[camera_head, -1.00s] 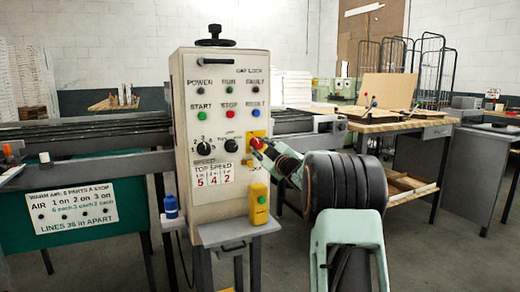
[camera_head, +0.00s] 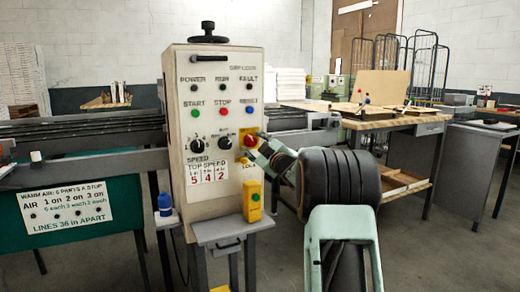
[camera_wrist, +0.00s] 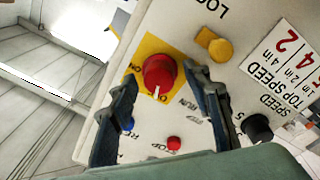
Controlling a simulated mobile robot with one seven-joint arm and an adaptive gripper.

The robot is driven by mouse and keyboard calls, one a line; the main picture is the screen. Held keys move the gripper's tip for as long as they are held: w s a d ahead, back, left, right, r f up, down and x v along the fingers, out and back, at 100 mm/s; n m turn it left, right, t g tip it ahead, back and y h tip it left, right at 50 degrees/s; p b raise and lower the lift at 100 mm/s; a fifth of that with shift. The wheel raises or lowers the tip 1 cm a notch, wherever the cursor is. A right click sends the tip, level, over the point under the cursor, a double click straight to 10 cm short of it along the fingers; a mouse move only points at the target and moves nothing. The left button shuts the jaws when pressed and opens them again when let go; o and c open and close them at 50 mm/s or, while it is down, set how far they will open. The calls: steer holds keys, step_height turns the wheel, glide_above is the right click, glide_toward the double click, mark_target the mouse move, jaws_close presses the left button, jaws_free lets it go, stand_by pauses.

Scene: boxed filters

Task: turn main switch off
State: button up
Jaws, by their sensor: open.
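The main switch is a red rotary knob (camera_wrist: 159,76) on a yellow plate (camera_wrist: 150,48). A white line on the knob points toward the bottom of the wrist view. In the head view the knob (camera_head: 250,141) is on the right side of the control panel's front (camera_head: 212,70). My gripper (camera_wrist: 161,78) is open, its dark fingertips on either side of the knob in the wrist view. I cannot tell whether they touch it. In the head view my gripper (camera_head: 261,138) reaches the knob from the right.
A black selector (camera_head: 225,142) is just left of the switch, with coloured buttons above. A yellow box with a green button (camera_head: 253,201) stands below. A blue-capped bottle (camera_head: 165,204) is at the panel's lower left. A wooden workbench (camera_head: 405,122) is behind, right.

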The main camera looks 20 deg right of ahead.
steer(key=s, duration=1.1)
steer(key=shift+s+d+f, duration=0.2)
steer(key=shift+s+f, duration=0.1)
steer(key=shift+f, duration=0.15)
steer(key=shift+r, duration=0.1)
